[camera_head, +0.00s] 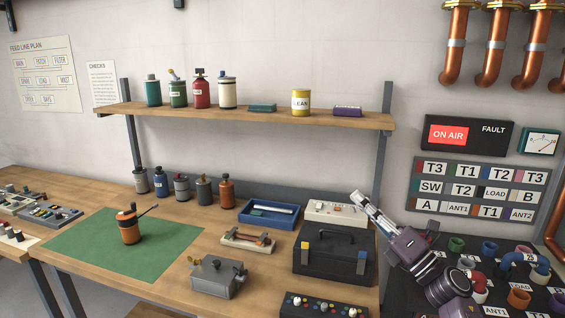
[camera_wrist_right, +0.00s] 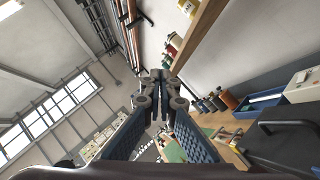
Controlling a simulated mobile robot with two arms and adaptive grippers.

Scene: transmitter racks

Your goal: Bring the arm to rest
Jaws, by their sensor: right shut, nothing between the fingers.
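My right gripper (camera_head: 360,200) is raised at the right of the head view, above the right end of the wooden bench (camera_head: 165,270) and just over the black toolbox (camera_head: 330,262). In the right wrist view its two fingers (camera_wrist_right: 160,78) meet at the tips, with nothing held between them. My right arm (camera_head: 425,262) comes up from the lower right, in front of the dark pipe board. My left gripper is not in view.
A wooden shelf (camera_head: 250,115) with canisters spans the wall behind. An orange can (camera_head: 128,228) stands on the green mat (camera_head: 75,245). A grey box (camera_head: 216,277), a blue tray (camera_head: 268,224) and a control box (camera_head: 325,306) are near the toolbox. The mat's right part is clear.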

